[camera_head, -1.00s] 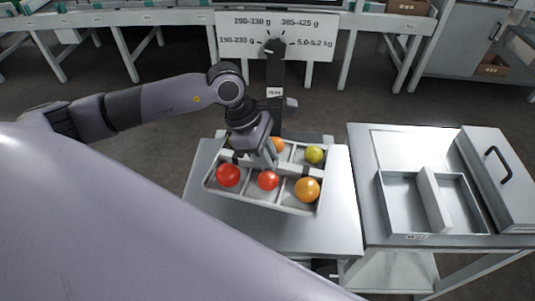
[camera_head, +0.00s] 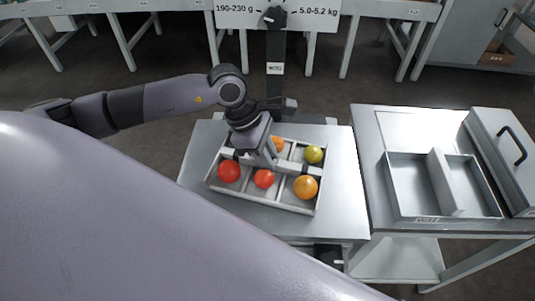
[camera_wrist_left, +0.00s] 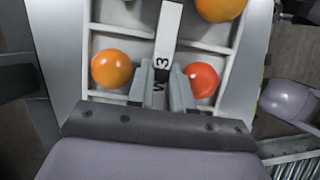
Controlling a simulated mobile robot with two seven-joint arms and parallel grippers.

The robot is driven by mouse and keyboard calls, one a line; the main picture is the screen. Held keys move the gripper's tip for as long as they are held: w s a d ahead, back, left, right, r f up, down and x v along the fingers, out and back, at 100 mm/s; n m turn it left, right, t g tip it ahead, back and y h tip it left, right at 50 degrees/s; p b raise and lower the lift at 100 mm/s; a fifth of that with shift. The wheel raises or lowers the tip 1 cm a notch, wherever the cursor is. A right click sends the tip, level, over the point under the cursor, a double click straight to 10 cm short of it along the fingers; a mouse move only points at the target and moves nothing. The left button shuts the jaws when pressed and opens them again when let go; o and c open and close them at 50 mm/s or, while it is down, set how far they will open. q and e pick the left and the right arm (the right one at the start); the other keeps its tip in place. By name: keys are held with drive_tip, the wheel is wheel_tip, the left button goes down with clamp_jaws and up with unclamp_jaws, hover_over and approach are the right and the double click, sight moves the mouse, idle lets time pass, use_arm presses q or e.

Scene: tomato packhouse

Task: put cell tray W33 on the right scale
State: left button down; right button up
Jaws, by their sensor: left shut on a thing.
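The cell tray W33 (camera_head: 258,200) is a light grey tray with several cells holding red, orange and green-yellow tomatoes. It shows in front of the dark post (camera_head: 275,85), over a steel surface (camera_head: 330,225); whether it touches this surface I cannot tell. My left gripper (camera_head: 266,160) is shut on the tray's middle bar. My right gripper is not in view. I cannot tell which surface is the right scale.
To the right stands a steel table (camera_head: 385,240) with an open two-part bin (camera_head: 425,218) and a handled lid or box (camera_head: 505,150). A sign with weight ranges (camera_head: 235,18) and white tables (camera_head: 130,12) are at the back. Grey floor (camera_head: 150,80) lies between.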

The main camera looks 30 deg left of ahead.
use_arm(q)
drive_tip(key=shift+f+b, duration=0.2)
drive_tip(key=shift+b, duration=0.1)
idle(0.4)
drive_tip(key=c, duration=0.9)
unclamp_jaws()
drive_tip(key=shift+c, duration=0.2)
drive_tip(key=c, duration=0.3)
drive_tip(key=shift+r+p, duration=2.2)
drive_tip(key=shift+r, duration=1.3)
drive_tip(key=shift+s, duration=0.1)
